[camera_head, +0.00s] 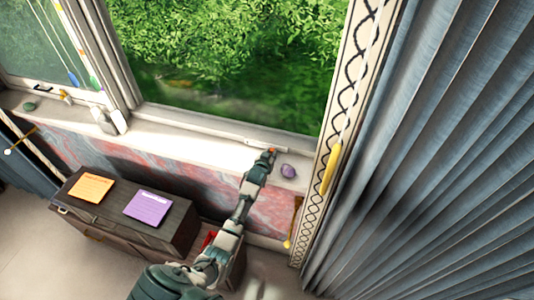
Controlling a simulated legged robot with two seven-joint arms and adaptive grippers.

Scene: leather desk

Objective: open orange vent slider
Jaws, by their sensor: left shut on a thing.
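The orange vent slider (272,151) shows as a small orange spot at the right end of a thin white strip on the lower window frame. My left gripper (268,155) reaches up to it over the sill and is shut at the slider, covering most of it. The fingertips are small here, and the exact grip is hard to make out. My right gripper is not in view.
A purple stone (288,171) lies on the sill just right of my gripper. A dark cabinet (170,228) with an orange note (92,187) and a purple note (148,207) stands below. Blue-grey curtains (440,170) fill the right. A yellow cord pull (331,169) hangs beside the window.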

